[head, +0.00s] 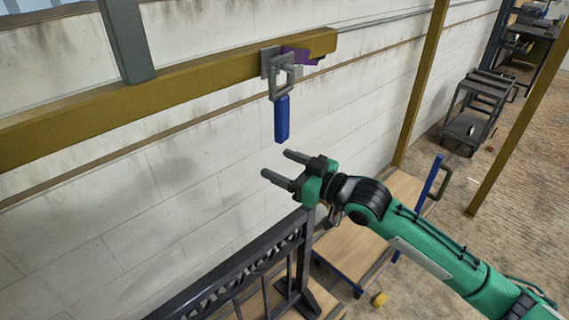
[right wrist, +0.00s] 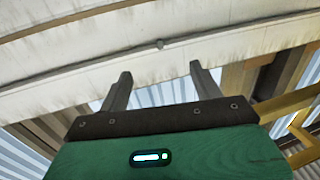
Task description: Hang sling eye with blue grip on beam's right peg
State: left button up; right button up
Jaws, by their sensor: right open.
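The sling eye (head: 284,80) is a grey squared ring with a blue grip (head: 282,119) hanging straight down below it. It hangs at the peg (head: 293,70) near the right end of the yellow beam (head: 200,88). My right gripper (head: 278,164) is open and empty, below the blue grip and apart from it. In the right wrist view its two fingers (right wrist: 157,82) stand apart with nothing between them. My left gripper does not show in either view.
A purple piece (head: 302,56) sits on the beam beside the peg. A dark scroll gate (head: 250,268) stands below my right gripper. A wooden-decked cart (head: 352,252) with a blue handle is behind my right arm. Shelved carts (head: 478,110) stand at the far right.

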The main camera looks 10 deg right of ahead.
jog(key=shift+s, duration=0.1)
jog(key=s+a+v, duration=0.1)
jog(key=v, duration=0.9)
jog(key=shift+s+p, duration=0.45)
jog(key=shift+s, duration=0.1)
jog(key=shift+a, duration=0.1)
dwell(1.2)
